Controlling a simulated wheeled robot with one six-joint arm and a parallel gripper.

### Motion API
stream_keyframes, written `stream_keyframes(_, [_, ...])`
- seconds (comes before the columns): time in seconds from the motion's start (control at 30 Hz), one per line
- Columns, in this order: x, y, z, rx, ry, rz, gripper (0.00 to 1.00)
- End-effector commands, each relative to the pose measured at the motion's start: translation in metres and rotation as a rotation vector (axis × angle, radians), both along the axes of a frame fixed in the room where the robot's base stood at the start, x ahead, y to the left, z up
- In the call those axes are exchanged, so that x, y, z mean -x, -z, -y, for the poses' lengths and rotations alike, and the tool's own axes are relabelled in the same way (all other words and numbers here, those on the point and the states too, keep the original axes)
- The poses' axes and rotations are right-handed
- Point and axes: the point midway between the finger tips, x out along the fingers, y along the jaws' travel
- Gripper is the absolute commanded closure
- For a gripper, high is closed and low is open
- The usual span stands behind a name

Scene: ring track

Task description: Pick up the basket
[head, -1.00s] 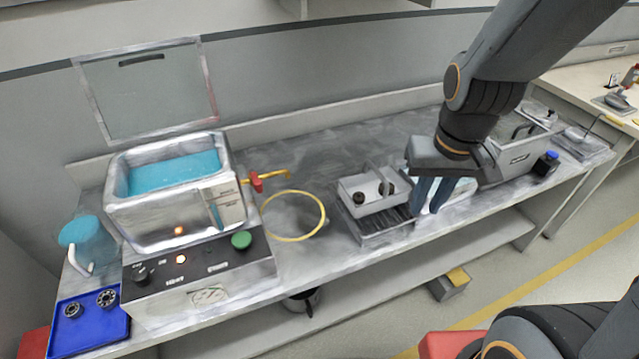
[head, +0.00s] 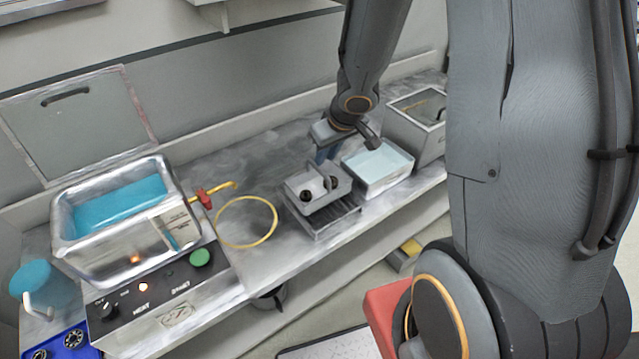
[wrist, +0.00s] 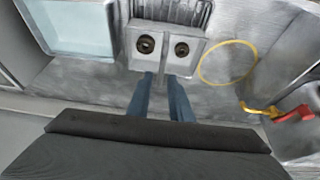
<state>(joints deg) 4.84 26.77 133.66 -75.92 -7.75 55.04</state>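The basket (head: 315,198) is a small grey box with an upright handle and two dark round bearings (wrist: 146,44) inside. It sits on a ribbed drip tray (head: 330,217) on the bench. In the wrist view the basket (wrist: 134,62) is at the top centre, with the handle (wrist: 168,66) running down its middle. My gripper (head: 325,158) is just behind the basket with fingers pointing down. In the wrist view its two blue fingers (wrist: 162,76) are apart, tips near the basket's close edge and the handle. Whether they touch it is unclear.
A tub of pale liquid (head: 378,166) stands right of the basket, with a lidded grey box (head: 418,125) beyond. A yellow ring (head: 246,221) lies left. A heated bath with blue liquid (head: 125,240) and red-handled tap (head: 205,198) is farther left. A wall ledge runs behind.

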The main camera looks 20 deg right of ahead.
Motion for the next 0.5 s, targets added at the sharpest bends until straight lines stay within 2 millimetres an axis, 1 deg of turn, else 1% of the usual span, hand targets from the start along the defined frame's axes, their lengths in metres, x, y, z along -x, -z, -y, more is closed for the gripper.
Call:
stream_keyframes(0.17, [-0.003,0.012,-0.004,-0.017,-0.016,-0.008,0.81])
stream_keyframes(0.4, [-0.015,0.044,-0.007,-0.016,-0.015,-0.009,0.81])
stream_keyframes(0.5, [-0.02,0.055,-0.008,-0.015,-0.014,-0.008,0.81])
